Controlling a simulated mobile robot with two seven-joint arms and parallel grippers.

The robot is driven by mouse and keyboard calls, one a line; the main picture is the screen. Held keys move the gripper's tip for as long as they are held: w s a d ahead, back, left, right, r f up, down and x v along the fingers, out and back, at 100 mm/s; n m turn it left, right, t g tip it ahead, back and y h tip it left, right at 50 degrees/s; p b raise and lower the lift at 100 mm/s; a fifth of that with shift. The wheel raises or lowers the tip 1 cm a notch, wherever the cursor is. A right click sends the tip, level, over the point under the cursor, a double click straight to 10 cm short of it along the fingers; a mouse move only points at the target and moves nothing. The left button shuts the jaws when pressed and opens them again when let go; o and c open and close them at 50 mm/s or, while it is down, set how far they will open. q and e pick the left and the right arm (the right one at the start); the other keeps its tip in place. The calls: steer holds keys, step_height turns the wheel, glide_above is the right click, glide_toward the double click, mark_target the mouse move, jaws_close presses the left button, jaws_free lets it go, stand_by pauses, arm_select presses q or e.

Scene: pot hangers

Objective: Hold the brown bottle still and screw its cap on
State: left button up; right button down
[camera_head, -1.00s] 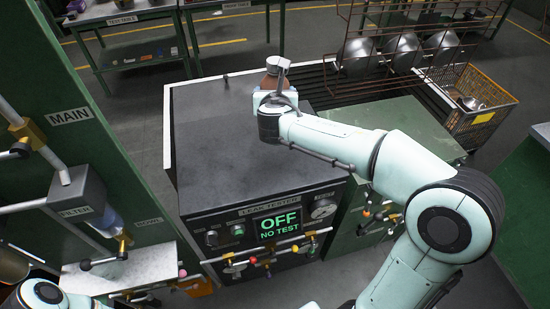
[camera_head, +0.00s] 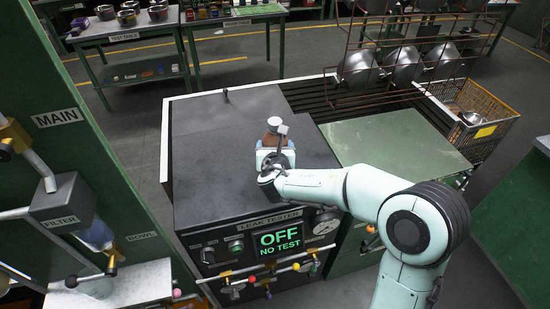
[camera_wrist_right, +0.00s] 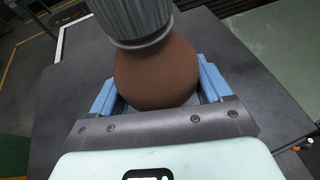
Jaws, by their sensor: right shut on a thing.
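The brown bottle (camera_head: 271,139) is over the dark top of the leak tester, nearly upright in the head view. Its light grey cap (camera_head: 274,121) sits on the neck. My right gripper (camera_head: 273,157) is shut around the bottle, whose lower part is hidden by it. In the right wrist view the round brown body (camera_wrist_right: 155,75) lies between the two blue fingers, and the ribbed grey cap (camera_wrist_right: 135,18) is above it, cut by the frame edge. I cannot tell how tightly the cap sits, or whether the bottle touches the tester top. My left gripper is out of view.
The leak tester (camera_head: 215,130) shows "OFF NO TEST", with valves and knobs along its front. A green cabinet top (camera_head: 385,140) is at right, with a wire basket (camera_head: 480,125) and a rack of metal bowls (camera_head: 400,65) beyond. A panel with pipes stands at left.

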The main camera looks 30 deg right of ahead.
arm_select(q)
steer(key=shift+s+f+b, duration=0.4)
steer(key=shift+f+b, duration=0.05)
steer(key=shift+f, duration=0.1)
arm_select(e)
steer(key=shift+f, duration=2.1)
steer(key=shift+f, duration=0.2)
jaws_free()
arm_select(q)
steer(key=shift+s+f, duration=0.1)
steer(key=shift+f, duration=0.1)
arm_select(e)
steer(key=shift+r, duration=0.1)
steer(key=shift+r, duration=0.25)
arm_select(q)
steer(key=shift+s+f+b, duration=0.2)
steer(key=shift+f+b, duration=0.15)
steer(key=shift+b, duration=0.05)
arm_select(e)
steer(key=v, duration=1.2)
steer(key=shift+f, duration=0.25)
